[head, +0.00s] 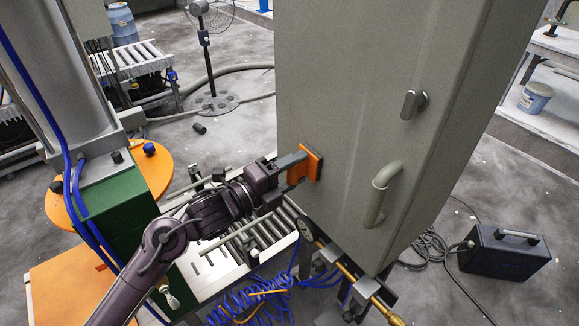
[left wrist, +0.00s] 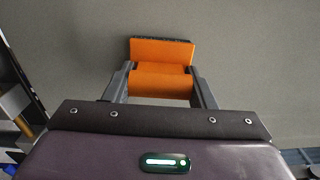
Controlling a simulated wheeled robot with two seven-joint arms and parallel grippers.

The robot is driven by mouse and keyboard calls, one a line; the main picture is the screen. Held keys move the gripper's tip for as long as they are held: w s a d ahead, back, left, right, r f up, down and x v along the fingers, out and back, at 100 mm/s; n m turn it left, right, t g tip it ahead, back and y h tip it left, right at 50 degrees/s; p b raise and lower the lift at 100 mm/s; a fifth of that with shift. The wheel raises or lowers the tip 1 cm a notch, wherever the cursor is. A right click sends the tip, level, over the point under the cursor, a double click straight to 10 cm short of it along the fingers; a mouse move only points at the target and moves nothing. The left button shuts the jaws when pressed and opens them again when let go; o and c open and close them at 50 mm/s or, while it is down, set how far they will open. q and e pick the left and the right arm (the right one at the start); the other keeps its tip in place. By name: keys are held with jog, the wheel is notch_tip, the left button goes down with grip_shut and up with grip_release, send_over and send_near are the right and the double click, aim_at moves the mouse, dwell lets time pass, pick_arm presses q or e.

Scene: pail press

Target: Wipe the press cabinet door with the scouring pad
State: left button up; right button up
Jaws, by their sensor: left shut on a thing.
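The press cabinet door (head: 345,100) is a tall grey-green panel with a handle (head: 382,192) and a small latch knob (head: 413,104) on its right side. My left gripper (head: 291,171) is shut on the orange scouring pad (head: 312,163) at the door's lower left. The pad's dark face is turned to the door and looks close against it; I cannot tell whether it touches. In the left wrist view the orange pad (left wrist: 162,52) sits between the two fingers of the left gripper (left wrist: 161,84), with the plain door (left wrist: 250,60) behind. My right gripper is not in view.
A roller conveyor (head: 250,235) and coiled blue hose (head: 250,300) lie below the arm. A brass fitting (head: 375,300) sticks out under the cabinet. A dark box (head: 503,252) with cables stands on the floor at right. The door face right of the pad is clear up to the handle.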

pick_arm(q)
jog(key=shift+s+d, duration=0.75)
jog(key=shift+s, duration=0.35)
jog(key=shift+w, duration=0.1)
jog(key=w+a, duration=0.1)
jog(key=w+a+b, duration=0.1)
jog(key=w, duration=0.1)
jog(key=shift+w+a+r, duration=0.15)
jog(key=shift+s+a, duration=0.3)
jog(key=shift+a, duration=0.1)
jog(key=shift+v, duration=2.4)
